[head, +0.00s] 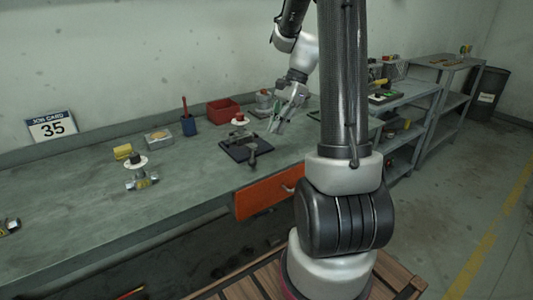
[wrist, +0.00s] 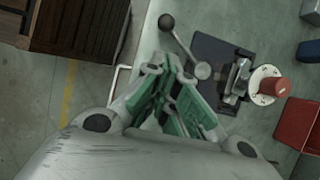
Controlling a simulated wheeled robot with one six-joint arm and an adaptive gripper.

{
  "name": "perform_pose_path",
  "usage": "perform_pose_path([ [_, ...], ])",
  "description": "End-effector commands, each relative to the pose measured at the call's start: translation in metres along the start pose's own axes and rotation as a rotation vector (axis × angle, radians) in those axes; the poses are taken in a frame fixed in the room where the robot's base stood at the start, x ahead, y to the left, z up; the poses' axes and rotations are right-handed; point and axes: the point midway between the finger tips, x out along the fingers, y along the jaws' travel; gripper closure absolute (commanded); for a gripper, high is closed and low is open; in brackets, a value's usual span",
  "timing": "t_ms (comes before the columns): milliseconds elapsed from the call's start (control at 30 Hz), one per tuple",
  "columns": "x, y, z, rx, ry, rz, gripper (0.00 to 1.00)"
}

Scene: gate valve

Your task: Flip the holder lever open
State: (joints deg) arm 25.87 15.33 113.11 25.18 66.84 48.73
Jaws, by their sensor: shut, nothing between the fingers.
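The holder is a dark plate (head: 238,150) on the bench, and it also shows in the wrist view (wrist: 210,48). Its lever (wrist: 184,45) is a thin rod running from a round grey hub to a dark ball knob (wrist: 166,21) that sticks out past the plate towards the bench's front edge. A metal clamp (wrist: 237,78) sits on the plate, beside a white dial with a red knob (wrist: 268,85). My gripper (wrist: 162,67) has green-padded fingers, shut and empty. In the head view my gripper (head: 274,124) hangs above the bench at the plate's right side. Contact with the lever cannot be told.
A red bin (head: 222,111) and a blue cup (head: 188,125) stand behind the plate. The bench front between is clear.

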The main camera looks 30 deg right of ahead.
Motion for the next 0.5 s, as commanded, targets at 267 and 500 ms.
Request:
perform_pose_path([
  [267,0.033,0.000,0.001,-0.001,-0.002,0.004,1.00],
  [500,0.076,0.001,0.000,-0.002,-0.001,0.004,1.00],
])
